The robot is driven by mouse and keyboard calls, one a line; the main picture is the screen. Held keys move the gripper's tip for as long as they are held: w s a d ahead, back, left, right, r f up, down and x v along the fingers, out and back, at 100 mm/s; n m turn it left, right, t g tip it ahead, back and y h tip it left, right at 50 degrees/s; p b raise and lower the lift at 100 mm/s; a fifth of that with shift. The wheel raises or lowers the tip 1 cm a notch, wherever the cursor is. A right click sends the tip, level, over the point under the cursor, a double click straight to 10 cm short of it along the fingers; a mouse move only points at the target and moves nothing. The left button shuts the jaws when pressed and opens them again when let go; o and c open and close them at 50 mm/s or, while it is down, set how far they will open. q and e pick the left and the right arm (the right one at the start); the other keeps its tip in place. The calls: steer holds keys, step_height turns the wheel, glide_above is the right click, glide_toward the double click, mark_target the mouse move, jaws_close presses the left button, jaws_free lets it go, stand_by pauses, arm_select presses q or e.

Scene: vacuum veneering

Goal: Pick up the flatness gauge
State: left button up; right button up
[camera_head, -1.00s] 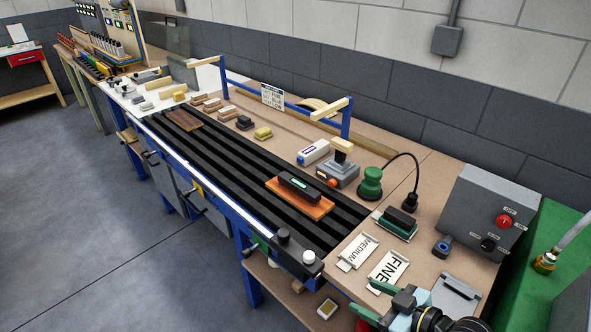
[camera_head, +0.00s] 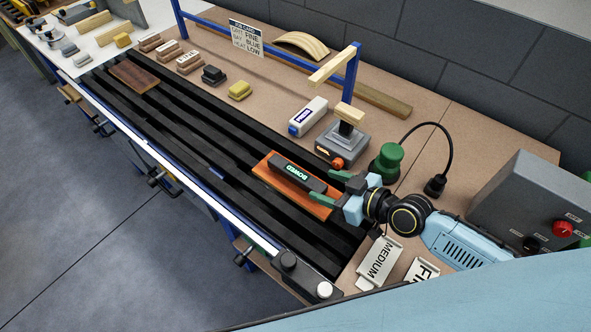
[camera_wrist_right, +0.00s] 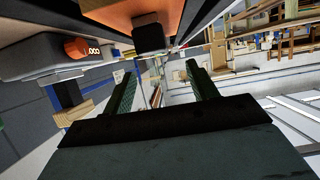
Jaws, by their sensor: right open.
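The flatness gauge (camera_head: 297,178) is a black bar with a lit green display reading BOWED. It lies on an orange-brown wood panel (camera_head: 264,174) across the dark slatted bed. My right gripper (camera_head: 327,187) is open, with green fingers at the gauge's right end, in the head view. I cannot tell whether they touch it. In the right wrist view the open fingers (camera_wrist_right: 160,85) point forward, and the dark end of the gauge (camera_wrist_right: 148,36) shows beyond them against the orange panel (camera_wrist_right: 112,17). My left gripper is not in view.
MEDIUM (camera_head: 379,262) and FINE (camera_head: 423,270) plates lie in front of my right arm. A grey control box (camera_head: 530,205) stands at right.

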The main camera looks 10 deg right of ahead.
mark_target(298, 174)
steer(key=x, duration=0.3)
steer(key=shift+w+a+f, duration=0.1)
steer(key=shift+w+f, duration=0.05)
steer(key=shift+w, duration=0.15)
steer(key=shift+w+a+f, duration=0.1)
steer(key=shift+w+a, duration=0.25)
steer(key=shift+w, duration=0.1)
steer(key=x, duration=0.3)
steer(key=shift+w+a+f, duration=0.1)
steer(key=shift+w, duration=0.2)
steer(key=shift+w+a, duration=0.15)
steer(key=shift+w, duration=0.05)
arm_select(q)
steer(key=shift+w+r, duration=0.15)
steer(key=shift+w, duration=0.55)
arm_select(e)
jaws_close()
